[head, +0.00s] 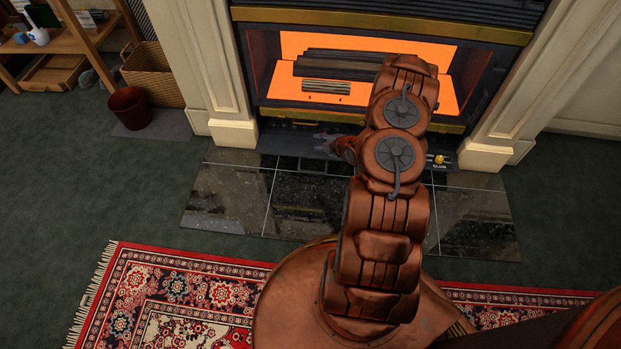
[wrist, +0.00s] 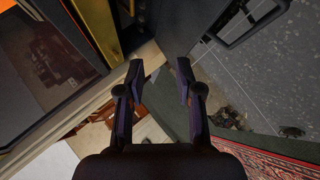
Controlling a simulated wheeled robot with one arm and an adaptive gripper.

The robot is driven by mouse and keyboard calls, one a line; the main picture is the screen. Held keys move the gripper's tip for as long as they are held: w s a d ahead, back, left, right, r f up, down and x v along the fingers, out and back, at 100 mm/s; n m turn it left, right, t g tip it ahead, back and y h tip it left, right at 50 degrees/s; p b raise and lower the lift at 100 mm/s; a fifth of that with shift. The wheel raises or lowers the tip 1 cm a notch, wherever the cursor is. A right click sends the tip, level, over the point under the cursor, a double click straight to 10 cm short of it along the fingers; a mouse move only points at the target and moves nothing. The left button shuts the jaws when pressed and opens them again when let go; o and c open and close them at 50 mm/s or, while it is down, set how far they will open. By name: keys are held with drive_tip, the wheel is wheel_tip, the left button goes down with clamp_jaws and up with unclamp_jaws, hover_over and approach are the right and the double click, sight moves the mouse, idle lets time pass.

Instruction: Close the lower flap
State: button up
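The lower flap (head: 275,161) appears as a dark panel below the brass trim of the fireplace, hanging down or folded outward; its exact angle is hard to tell. My arm hides much of its middle and right. In the wrist view a dark bar handle (wrist: 262,32) stands at the upper right, apart from my fingers. My gripper (head: 326,146) is low in front of the fireplace, near the flap. In the wrist view my gripper (wrist: 159,69) is open, with nothing between its fingers.
The fireplace (head: 400,44) glows orange behind a glass front. A yellow knob (head: 440,160) sits low at right. Glossy hearth tiles (head: 232,190) lie in front, then a patterned rug (head: 170,290).

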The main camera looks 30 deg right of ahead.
sight(311, 172)
drive_tip(key=s+a+f+t+b, duration=0.1)
drive_tip(key=s+f+b, duration=0.1)
drive_tip(key=f, duration=0.2)
drive_tip(key=s+f+t+b, duration=0.1)
drive_tip(key=s+f+b, duration=0.1)
drive_tip(key=f, duration=0.3)
drive_tip(key=s+a+f+n+t+b, duration=0.1)
drive_tip(key=s+f+b, duration=0.1)
drive_tip(key=f, duration=0.3)
drive_tip(key=shift+s+a+f+t+b, duration=0.1)
drive_tip(key=shift+s+a+t+b, duration=0.15)
drive_tip(key=shift+a+t+b, duration=0.15)
drive_tip(key=shift+s+a+f+b, duration=0.15)
drive_tip(key=shift+s+f+b, duration=0.1)
drive_tip(key=shift+f+b, duration=0.05)
drive_tip(key=b+x, duration=0.3)
drive_tip(key=x, duration=0.3)
drive_tip(key=shift+a, duration=0.1)
drive_tip(key=shift+w+b, duration=0.5)
drive_tip(key=shift+w, duration=0.3)
clamp_jaws()
drive_tip(key=shift+a, duration=0.15)
